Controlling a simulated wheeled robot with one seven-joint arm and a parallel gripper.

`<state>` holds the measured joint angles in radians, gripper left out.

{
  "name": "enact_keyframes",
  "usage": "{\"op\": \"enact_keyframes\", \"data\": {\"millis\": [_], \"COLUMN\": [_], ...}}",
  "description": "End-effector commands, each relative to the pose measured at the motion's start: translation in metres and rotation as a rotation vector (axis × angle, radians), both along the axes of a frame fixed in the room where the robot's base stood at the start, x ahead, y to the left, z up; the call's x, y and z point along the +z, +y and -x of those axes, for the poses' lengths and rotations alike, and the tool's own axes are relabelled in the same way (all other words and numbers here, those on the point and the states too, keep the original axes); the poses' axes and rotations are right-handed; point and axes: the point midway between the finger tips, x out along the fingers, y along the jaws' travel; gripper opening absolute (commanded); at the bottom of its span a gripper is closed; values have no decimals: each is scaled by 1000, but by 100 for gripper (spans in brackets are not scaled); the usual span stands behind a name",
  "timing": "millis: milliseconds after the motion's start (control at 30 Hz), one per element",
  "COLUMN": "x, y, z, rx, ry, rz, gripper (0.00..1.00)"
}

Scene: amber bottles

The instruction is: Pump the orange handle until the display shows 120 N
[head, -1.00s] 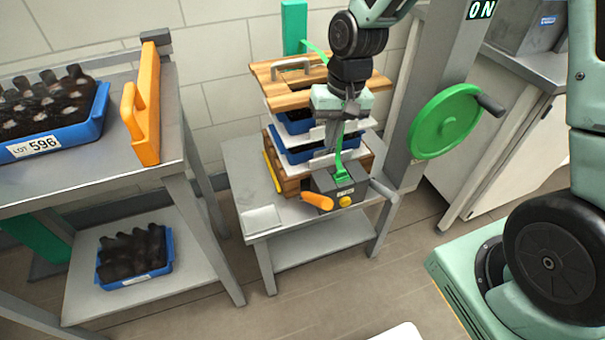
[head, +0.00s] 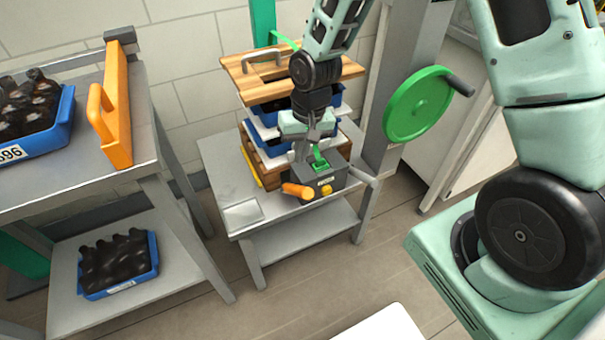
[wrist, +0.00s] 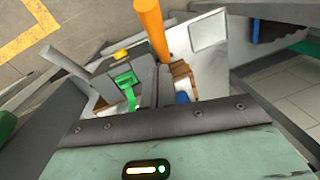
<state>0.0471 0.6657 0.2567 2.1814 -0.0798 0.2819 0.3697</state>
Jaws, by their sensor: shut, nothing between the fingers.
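The orange handle (head: 298,190) sticks out to the left from the front of a dark grey tensioner box (head: 318,176) on a small grey table. In the wrist view the orange handle (wrist: 152,30) stands near the top middle, beyond my gripper's body. A green strap (head: 320,160) enters the box and runs up behind my arm. My gripper (head: 313,148) points down just above and behind the box, shut and empty, apart from the handle. Its fingertips are partly lost against the box and stack. The force display is outside both current views.
A stack of blue crates and white sheets under a wooden board (head: 290,92) stands right behind the box. A green wheel (head: 418,105) is on the post to the right. A yellow knob (head: 326,190) and grey lever (head: 362,177) flank the box. Left is a shelf (head: 150,172).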

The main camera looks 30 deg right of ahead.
Motion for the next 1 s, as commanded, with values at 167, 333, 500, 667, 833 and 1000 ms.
{"op": "enact_keyframes", "data": {"millis": [167, 333, 500, 667, 833, 1000], "x": [-28, -40, -44, -44, -44, -48], "y": [6, 9, 10, 10, 10, 10], "z": [12, 23, 28, 28, 27, 21], "rx": [3, 1, 1, 0, 1, 0], "ry": [3, 1, -1, -1, -3, -29], "rz": [1, 0, 0, 0, 0, 0], "gripper": [0, 0, 0, 0, 0, 0]}}
